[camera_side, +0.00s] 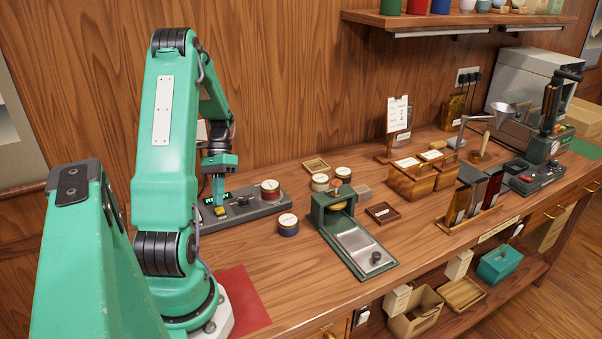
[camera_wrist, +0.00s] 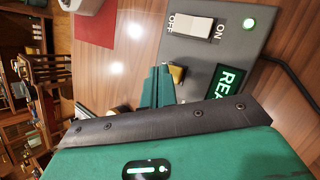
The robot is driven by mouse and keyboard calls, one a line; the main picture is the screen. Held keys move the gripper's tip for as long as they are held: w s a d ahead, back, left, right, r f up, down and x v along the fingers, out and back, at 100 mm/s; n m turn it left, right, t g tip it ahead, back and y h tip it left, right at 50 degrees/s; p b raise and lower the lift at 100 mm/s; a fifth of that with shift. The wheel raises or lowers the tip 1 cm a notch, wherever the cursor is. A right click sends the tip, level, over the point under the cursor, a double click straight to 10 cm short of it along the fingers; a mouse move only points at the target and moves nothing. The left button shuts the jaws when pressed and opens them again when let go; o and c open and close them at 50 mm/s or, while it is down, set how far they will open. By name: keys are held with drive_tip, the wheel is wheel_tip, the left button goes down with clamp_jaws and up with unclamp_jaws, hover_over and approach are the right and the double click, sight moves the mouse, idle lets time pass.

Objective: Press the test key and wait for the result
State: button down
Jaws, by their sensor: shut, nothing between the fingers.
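The grey tester (camera_side: 240,207) lies along the back left of the bench. My gripper (camera_side: 219,204) is shut and empty, pointing down at the tester's left part. A small yellow piece, seemingly the test key (camera_side: 221,212), shows at the fingertips; whether they touch it is unclear. In the wrist view, the shut fingers (camera_wrist: 157,88) end beside this yellow piece (camera_wrist: 177,73). The tester's display (camera_wrist: 228,85) reads "REA" in green, the remainder hidden by my gripper. Its green lamp (camera_wrist: 248,25) is lit beside a white ON/OFF switch (camera_wrist: 194,28).
A red-labelled tin (camera_side: 270,189) stands on the tester's right end. A blue tin (camera_side: 288,225) stands in front. A green press with a metal plate (camera_side: 352,240) is to the right. A red mat (camera_side: 240,300) lies at the front left.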

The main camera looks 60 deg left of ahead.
sight(221, 207)
drive_tip(key=shift+f, duration=0.9)
idle(1.5)
drive_tip(key=shift+r, duration=0.9)
drive_tip(key=shift+r, duration=0.1)
drive_tip(key=shift+r, duration=2.4)
drive_tip(key=shift+w, duration=0.1)
